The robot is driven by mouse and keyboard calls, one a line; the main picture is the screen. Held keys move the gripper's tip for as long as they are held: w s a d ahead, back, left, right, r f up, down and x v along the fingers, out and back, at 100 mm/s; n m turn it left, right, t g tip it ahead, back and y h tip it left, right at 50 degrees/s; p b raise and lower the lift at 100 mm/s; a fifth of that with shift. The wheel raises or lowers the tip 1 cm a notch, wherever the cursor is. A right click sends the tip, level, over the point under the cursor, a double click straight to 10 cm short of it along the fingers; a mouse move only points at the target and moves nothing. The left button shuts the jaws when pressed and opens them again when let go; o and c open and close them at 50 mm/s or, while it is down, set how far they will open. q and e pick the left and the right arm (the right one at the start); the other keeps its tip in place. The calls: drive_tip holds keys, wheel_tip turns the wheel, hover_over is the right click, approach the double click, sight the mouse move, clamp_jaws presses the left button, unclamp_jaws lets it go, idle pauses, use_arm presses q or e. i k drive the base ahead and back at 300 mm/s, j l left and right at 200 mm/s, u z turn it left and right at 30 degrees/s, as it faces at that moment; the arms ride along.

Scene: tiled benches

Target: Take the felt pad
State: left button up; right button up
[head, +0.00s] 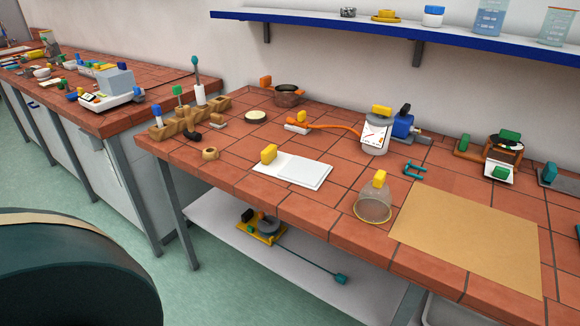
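No thing in the head view is plainly a felt pad. A flat tan rectangular sheet (470,238) lies on the tiled bench at the right front; its material cannot be told. A small round cream-topped disc (256,116) lies farther back on the left part of the same bench. A white flat booklet-like thing (300,172) with a yellow block on it lies near the front edge. Neither of my grippers is in view.
A clear dome (373,208) with a yellow knob stands left of the tan sheet. Behind it are a white jar (375,135) and a teal bracket (413,169). A large dark rounded thing (70,275) fills the lower left. A second bench (120,118) stands left, beyond a gap.

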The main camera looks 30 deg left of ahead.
sight(216, 120)
drive_tip(key=u, duration=1.6)
drive_tip(key=i+j+u, duration=0.2)
drive_tip(key=i, duration=0.1)
